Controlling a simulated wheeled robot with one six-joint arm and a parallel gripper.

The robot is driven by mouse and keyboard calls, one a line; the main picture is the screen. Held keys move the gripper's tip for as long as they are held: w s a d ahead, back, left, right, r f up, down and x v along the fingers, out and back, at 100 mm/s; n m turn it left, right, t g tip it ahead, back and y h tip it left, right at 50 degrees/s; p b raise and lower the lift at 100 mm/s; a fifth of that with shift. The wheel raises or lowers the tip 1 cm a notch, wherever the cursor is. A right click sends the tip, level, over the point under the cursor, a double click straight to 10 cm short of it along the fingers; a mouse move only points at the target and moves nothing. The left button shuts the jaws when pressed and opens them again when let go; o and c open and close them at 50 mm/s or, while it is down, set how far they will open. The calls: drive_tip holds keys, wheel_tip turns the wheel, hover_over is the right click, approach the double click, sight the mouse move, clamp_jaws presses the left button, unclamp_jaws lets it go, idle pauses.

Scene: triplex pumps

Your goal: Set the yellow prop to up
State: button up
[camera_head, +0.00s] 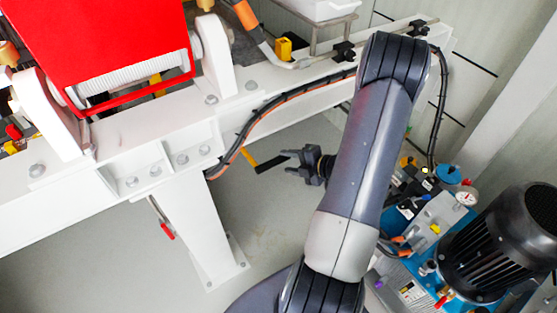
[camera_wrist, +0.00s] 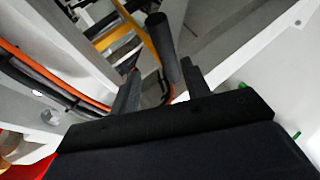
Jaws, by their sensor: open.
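The yellow prop shows in the head view as a short yellow piece (camera_head: 249,157) with a black handle (camera_head: 270,163), beside the white frame. In the wrist view its yellow bar (camera_wrist: 148,42) runs down at a slant, and the black round handle (camera_wrist: 163,42) points toward the camera. My gripper (camera_head: 288,163) is at the handle's right end in the head view. In the wrist view my gripper (camera_wrist: 161,72) is open, with the handle's end appearing between its two fingers. I cannot tell whether either finger touches it. The prop's far end is hidden.
The white frame (camera_head: 130,165) with a leg (camera_head: 205,235) stands to the left. A black and orange cable (camera_head: 275,105) runs along it. A red guard (camera_head: 95,45) is at upper left. A motor unit (camera_head: 500,240) stands at right. Grey floor is clear below my gripper.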

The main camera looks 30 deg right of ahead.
sight(277, 162)
drive_tip(key=shift+v, duration=1.25)
drive_tip(key=x, duration=1)
drive_tip(key=shift+s, duration=0.1)
drive_tip(key=shift+w+a+f, duration=0.2)
drive_tip(key=shift+w+f, duration=0.2)
